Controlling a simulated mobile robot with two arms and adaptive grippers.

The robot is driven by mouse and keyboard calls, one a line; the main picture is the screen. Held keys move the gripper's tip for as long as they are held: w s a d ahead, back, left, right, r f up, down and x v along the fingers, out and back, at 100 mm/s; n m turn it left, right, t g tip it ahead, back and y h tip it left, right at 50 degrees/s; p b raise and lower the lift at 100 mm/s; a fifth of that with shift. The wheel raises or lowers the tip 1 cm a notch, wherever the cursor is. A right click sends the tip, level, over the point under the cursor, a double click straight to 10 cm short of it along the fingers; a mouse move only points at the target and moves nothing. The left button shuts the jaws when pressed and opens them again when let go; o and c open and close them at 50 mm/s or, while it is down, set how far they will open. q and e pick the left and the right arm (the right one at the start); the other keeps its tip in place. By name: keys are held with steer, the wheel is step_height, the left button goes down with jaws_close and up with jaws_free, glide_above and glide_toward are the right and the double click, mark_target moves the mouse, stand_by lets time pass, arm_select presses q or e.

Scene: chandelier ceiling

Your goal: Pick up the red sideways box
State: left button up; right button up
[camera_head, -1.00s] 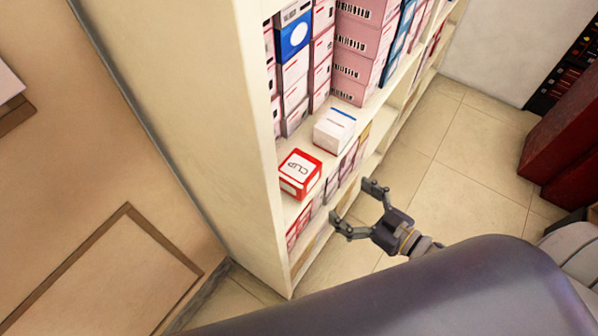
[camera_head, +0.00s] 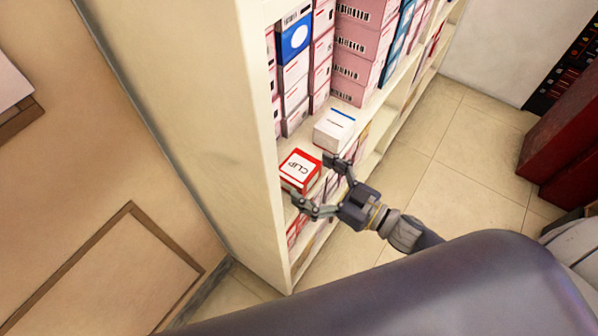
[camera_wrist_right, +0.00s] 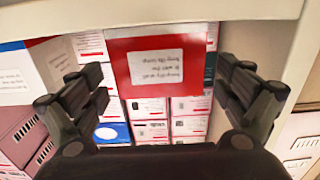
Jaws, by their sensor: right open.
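The red box (camera_head: 300,170), with a white top reading "CLIP", sits on a shelf of the cream shelving unit near its front edge. In the right wrist view, the red box (camera_wrist_right: 158,68) shows a red face with a white label, between the two fingers. My right gripper (camera_head: 318,182) is open at the front of the box, one finger to each side. Whether the fingers touch it I cannot tell. My left gripper is not in view.
A white box with a blue stripe (camera_head: 334,128) stands close beside the red box, near one finger. Stacked boxes (camera_head: 358,50) fill the shelf behind. The cream side panel (camera_head: 215,110) bounds the shelf on the left. The tiled floor (camera_head: 450,150) is clear on the right.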

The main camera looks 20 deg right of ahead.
mark_target(299, 171)
steer(key=shift+p+x, duration=0.3)
steer(key=shift+x, duration=1.65)
steer(key=shift+f, duration=0.1)
steer(key=shift+c, duration=0.5)
steer(key=c, duration=1.1)
